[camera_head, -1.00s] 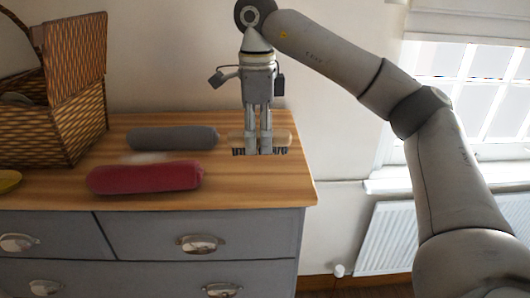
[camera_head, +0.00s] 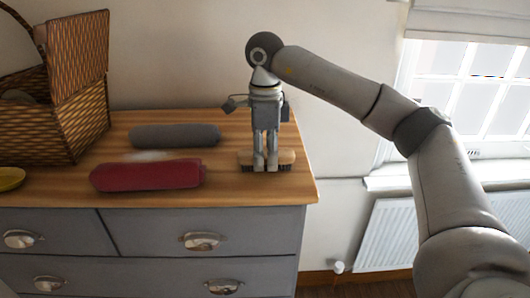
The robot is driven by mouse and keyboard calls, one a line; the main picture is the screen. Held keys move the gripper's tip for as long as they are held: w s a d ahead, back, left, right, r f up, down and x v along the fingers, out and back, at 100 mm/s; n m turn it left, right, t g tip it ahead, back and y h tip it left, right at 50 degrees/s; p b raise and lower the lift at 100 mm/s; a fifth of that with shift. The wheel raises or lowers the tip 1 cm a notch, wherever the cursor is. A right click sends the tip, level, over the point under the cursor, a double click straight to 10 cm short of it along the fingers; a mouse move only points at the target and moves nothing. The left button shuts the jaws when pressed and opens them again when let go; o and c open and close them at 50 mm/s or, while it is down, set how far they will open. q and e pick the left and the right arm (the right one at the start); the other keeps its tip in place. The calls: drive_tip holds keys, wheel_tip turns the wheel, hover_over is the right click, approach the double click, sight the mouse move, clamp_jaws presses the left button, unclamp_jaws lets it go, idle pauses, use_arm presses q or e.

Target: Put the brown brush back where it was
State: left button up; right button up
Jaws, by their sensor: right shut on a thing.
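The brown brush (camera_head: 286,158) is at the right end of the wooden dresser top (camera_head: 225,190), its dark bristles facing down. My right gripper (camera_head: 266,164) points straight down and is shut on the middle of the brush. The fingers hide the brush's middle. The bristles are at or just above the wood; I cannot tell whether they touch. My left gripper is not in view.
A grey roll (camera_head: 175,135) and a red roll (camera_head: 147,175) lie left of the brush. A wicker basket (camera_head: 75,115) with a raised lid stands at the left, near a yellow dish (camera_head: 10,179). The dresser's right edge is close to the brush.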

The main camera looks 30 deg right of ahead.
sight(265, 153)
drive_tip(key=o, duration=0.9)
drive_tip(key=shift+r, duration=0.45)
wheel_tip(265, 153, up, 11)
drive_tip(key=p, duration=0.1)
drive_tip(key=shift+r, duration=0.2)
drive_tip(key=shift+f, duration=0.1)
